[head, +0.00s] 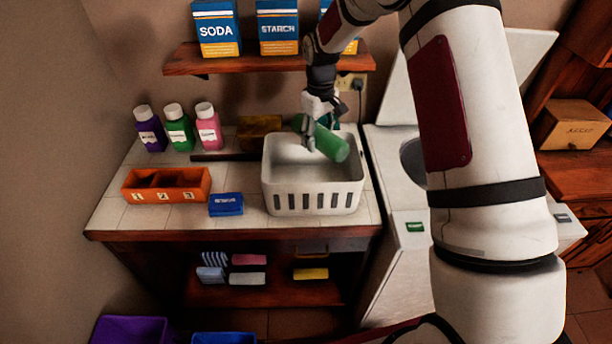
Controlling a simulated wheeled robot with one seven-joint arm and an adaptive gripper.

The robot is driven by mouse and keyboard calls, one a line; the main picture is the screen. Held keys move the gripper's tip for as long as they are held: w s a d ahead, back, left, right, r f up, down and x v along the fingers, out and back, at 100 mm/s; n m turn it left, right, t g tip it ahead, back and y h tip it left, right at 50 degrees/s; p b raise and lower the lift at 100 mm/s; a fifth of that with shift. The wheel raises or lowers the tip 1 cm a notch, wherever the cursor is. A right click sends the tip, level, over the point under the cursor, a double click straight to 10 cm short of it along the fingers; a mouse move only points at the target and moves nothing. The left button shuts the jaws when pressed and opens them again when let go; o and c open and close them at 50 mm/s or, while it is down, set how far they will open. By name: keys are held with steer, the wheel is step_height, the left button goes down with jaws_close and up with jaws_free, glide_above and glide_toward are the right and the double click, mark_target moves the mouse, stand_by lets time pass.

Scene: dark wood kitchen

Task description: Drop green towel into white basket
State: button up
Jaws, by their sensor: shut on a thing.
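The green towel (332,146) is a rolled cylinder, tilted down to the right. My gripper (309,138) is shut on it near its left part. The white basket (313,198) stands on the tiled counter, with slots in its front wall. The towel and gripper appear over the basket's opening, near its back right rim. I cannot tell how far the towel is above the basket floor. No other thing shows inside the basket.
An orange divided box (166,184) and a blue box (226,204) lie left of the basket. Several bottles (178,127) stand behind. A shelf (270,61) with boxes hangs above. A white machine (395,262) with a raised lid stands at right.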

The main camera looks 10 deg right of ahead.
steer(key=n, duration=0.3)
steer(key=n+b, duration=0.1)
steer(key=shift+w+a+r+n, duration=0.15)
steer(key=shift+r+n, duration=0.1)
steer(key=shift+n, duration=0.15)
steer(key=n+b, duration=0.1)
steer(key=n, duration=0.4)
steer(key=shift+r, duration=0.2)
steer(key=shift+n, duration=0.3)
steer(key=shift+f, duration=2.95)
steer(key=o, duration=1.3)
step_height(320, 180, up, 11)
steer(key=shift+r, duration=0.55)
